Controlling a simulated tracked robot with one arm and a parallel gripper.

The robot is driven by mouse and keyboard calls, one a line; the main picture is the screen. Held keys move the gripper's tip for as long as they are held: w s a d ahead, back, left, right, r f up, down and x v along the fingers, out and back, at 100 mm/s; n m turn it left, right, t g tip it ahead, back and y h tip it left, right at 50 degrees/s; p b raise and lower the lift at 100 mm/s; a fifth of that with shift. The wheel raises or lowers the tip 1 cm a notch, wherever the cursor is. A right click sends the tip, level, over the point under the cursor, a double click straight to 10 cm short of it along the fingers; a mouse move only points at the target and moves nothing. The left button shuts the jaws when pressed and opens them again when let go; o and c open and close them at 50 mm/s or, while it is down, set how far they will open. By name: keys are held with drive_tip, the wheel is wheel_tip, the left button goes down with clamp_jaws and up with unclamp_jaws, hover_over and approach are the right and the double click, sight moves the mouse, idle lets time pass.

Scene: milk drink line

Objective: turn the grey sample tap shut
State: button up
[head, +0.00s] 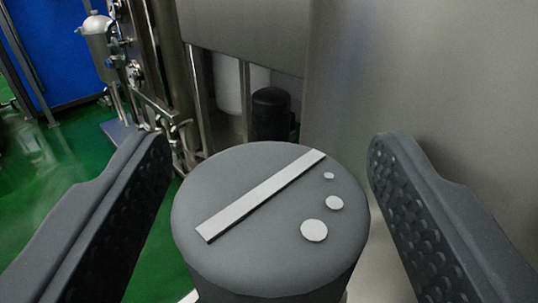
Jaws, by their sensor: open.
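The grey sample tap (240,180) is a round knob seen from above, low in the middle of the head view. A raised pale bar (262,195) crosses its top face, slanting from lower left to upper right. To the right of the bar are three white dots (314,230) that grow larger toward me. My gripper (265,165) is open, with one dark, dimpled finger on each side of the knob. Gaps show between the fingers and the knob, so neither appears to touch it. The knob's lower side and what it is mounted on are mostly hidden.
A large steel tank wall (430,80) fills the right side behind the knob. Steel pipework and valves (130,75) stand at the upper left. A black cylinder (271,112) stands behind the knob. Green floor (50,190) is open at the left.

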drive_tip(key=c, duration=1)
